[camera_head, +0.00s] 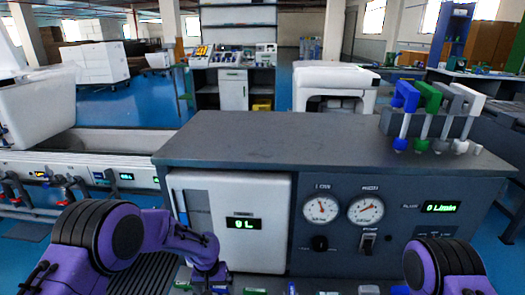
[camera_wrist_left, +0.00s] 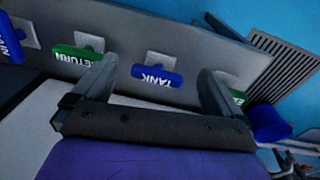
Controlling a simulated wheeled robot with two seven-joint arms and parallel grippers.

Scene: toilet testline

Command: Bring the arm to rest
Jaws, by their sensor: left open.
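My left arm (camera_head: 115,235) comes in at the lower left of the head view, bent, with its wrist low in front of the grey test bench (camera_head: 230,140). My left gripper (camera_wrist_left: 158,78) is open in the left wrist view, its two fingers apart with nothing held between them. A blue piece marked TANK (camera_wrist_left: 152,70) lies beyond the gap; I cannot tell how far. A green piece marked RETURN (camera_wrist_left: 85,57) is left of the fingers. My right arm (camera_head: 445,268) shows only in part at the lower right; its gripper is out of view.
The bench front has a white panel (camera_head: 235,215) reading 0 L, two gauges (camera_head: 321,208) and a flow display (camera_head: 441,207). Blue, green, grey and white hooked pieces (camera_head: 430,100) stand at its right back. The bench top is otherwise clear. A grey slotted grate (camera_wrist_left: 285,50) is near the gripper.

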